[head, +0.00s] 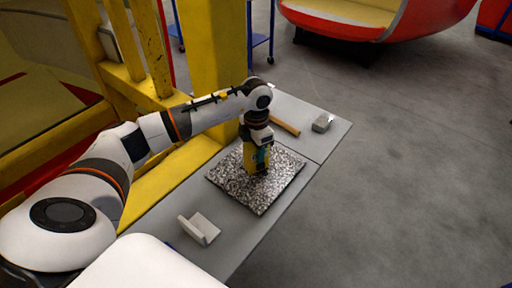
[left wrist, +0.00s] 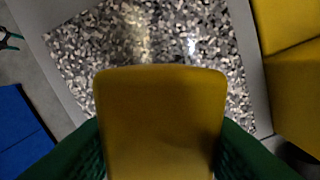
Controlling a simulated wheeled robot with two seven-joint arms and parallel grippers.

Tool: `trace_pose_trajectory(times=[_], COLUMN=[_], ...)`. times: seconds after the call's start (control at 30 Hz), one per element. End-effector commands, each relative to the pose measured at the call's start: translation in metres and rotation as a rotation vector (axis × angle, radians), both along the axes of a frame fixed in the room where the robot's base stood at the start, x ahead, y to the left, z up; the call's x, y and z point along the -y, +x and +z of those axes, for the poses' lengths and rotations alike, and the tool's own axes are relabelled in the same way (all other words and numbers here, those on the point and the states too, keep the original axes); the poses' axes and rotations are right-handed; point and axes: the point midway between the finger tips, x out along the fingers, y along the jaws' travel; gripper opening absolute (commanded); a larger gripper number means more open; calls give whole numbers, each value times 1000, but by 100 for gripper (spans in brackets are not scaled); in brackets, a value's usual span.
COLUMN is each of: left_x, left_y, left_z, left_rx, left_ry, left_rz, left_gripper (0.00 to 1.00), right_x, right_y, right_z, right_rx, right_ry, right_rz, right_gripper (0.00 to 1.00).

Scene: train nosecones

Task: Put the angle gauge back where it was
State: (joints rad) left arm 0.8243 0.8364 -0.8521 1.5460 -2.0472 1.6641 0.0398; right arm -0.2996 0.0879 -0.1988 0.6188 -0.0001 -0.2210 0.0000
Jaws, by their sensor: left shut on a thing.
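My left gripper (head: 262,151) points down over the speckled mat (head: 262,203) on the grey bench. It is shut on a yellow block-like thing (head: 250,163), which I take to be the angle gauge. In the left wrist view the yellow thing (left wrist: 160,120) fills the lower middle between my dark green fingers. The speckled mat (left wrist: 75,45) lies beyond it. In the head view the held thing is upright, at or just above the mat; I cannot tell whether it touches. My right gripper is not in view.
A pale angled bracket (head: 200,229) stands on the bench's near part. A wooden bar (head: 286,125) and a small grey block (head: 322,123) lie at the far end. A yellow frame (head: 215,70) rises behind the bench. Open floor (head: 420,190) is on the right.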

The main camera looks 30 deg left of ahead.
Motion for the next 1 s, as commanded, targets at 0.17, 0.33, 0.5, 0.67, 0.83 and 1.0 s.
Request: trace_pose_trajectory(times=[0.17, 0.33, 0.5, 0.67, 0.83, 1.0], left_x=[0, 0, 0, 0, 0, 0], left_y=[0, 0, 0, 0, 0, 1], left_z=[-5, -7, -7, -7, -4, 15], left_rx=[2, 2, 1, 1, 1, 8], left_ry=[0, 0, 0, 0, 0, 0], left_rz=[-1, -1, -1, -1, -1, -2], left_gripper=[11, 11, 63, 63, 63, 63], right_x=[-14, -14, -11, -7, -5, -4], right_y=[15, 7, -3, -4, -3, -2], right_z=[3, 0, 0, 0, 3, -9], right_rx=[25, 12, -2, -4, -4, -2], right_ry=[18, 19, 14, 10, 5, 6], right_rz=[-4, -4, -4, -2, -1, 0], right_gripper=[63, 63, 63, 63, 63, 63])
